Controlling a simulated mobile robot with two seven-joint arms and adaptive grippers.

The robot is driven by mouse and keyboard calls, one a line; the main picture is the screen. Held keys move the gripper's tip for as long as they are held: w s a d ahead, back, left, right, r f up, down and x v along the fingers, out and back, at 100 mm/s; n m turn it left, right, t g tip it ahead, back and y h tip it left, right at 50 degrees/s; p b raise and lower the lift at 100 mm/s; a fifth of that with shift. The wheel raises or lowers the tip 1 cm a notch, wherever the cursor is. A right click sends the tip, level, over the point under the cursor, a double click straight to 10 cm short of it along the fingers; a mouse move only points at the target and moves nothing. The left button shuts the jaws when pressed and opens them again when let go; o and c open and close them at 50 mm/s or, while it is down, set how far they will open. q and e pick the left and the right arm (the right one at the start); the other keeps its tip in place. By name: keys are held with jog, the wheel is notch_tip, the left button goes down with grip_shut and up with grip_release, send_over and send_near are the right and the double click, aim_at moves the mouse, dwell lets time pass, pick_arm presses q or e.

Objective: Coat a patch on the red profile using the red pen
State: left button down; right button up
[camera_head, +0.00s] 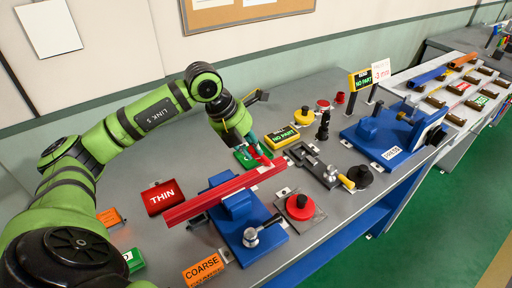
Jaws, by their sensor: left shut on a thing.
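The red profile (193,206) is a long bar lying diagonally across a blue vise (247,222) on the grey bench. My left gripper (256,148) is over the far right end of the profile, pointing down. It is shut on a slim red thing that looks like the red pen (265,152). The pen is small in the picture, and I cannot tell whether its tip touches the profile. My right gripper is not in view.
A red THIN block (162,197) and an orange COARSE sign (203,271) are near the profile's left end. A red button (299,206) is right of the vise. A blue press (385,132) stands further right.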

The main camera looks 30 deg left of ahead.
pick_arm(q)
jog(key=shift+s+a+f+b, duration=0.1)
jog(key=shift+s+a+b, duration=0.1)
jog(key=shift+s, duration=0.2)
jog(key=shift+s+a+f+b, duration=0.1)
jog(key=shift+s+b, duration=0.05)
jog(key=shift+s, duration=0.25)
jog(key=shift+s+a+f+b, duration=0.15)
jog(key=shift+s+b, duration=0.15)
jog(key=shift+b, duration=0.2)
jog(key=shift+s+a+b, duration=0.3)
jog(key=shift+s+b, duration=0.4)
jog(key=shift+b, duration=0.1)
jog(key=shift+s+a+r+b, duration=0.25)
jog(key=shift+s+b, duration=0.2)
jog(key=shift+s, duration=0.15)
jog(key=shift+w+r, duration=0.1)
jog(key=shift+r, duration=0.1)
jog(key=shift+d+r+p, duration=0.1)
jog(key=shift+r+p, duration=2.4)
jog(key=shift+r, duration=0.45)
